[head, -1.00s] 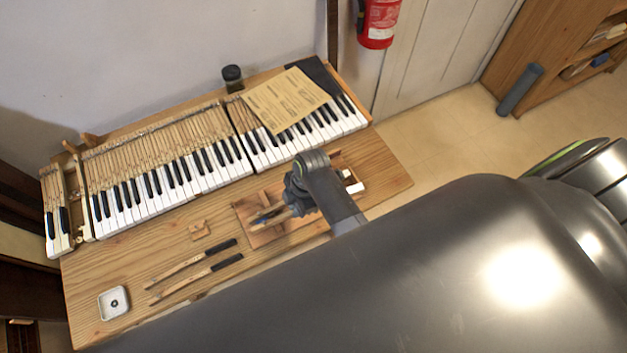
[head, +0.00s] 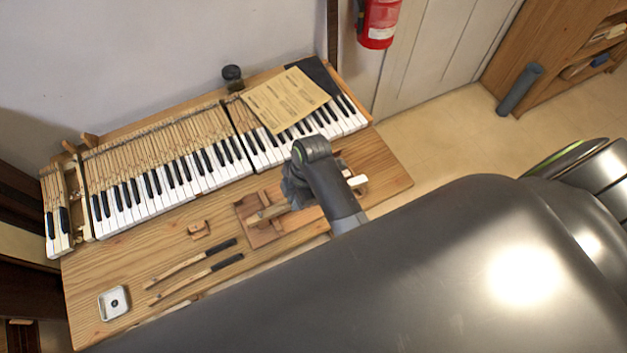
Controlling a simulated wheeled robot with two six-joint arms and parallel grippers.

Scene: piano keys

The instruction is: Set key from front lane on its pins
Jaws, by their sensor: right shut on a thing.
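My right gripper (head: 292,197) is over the brown wooden tray, shut on a wooden key. The key's bare wooden end (head: 264,215) sticks out to the left and its white end (head: 357,181) to the right; my gripper hides its middle. I cannot tell whether the key is lifted clear of the tray. The keyboard (head: 165,175) has an open gap (head: 74,196) near its left end, with bare wood showing. Pins are too small to make out. My left gripper is not in view.
Two loose black-tipped keys (head: 178,270) (head: 199,279) lie at the table's front. A small wooden block (head: 199,230) and a square white dish (head: 113,302) are nearby. A paper sheet (head: 284,98) covers part of the right keys. The brown tray (head: 262,236) sits under my gripper.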

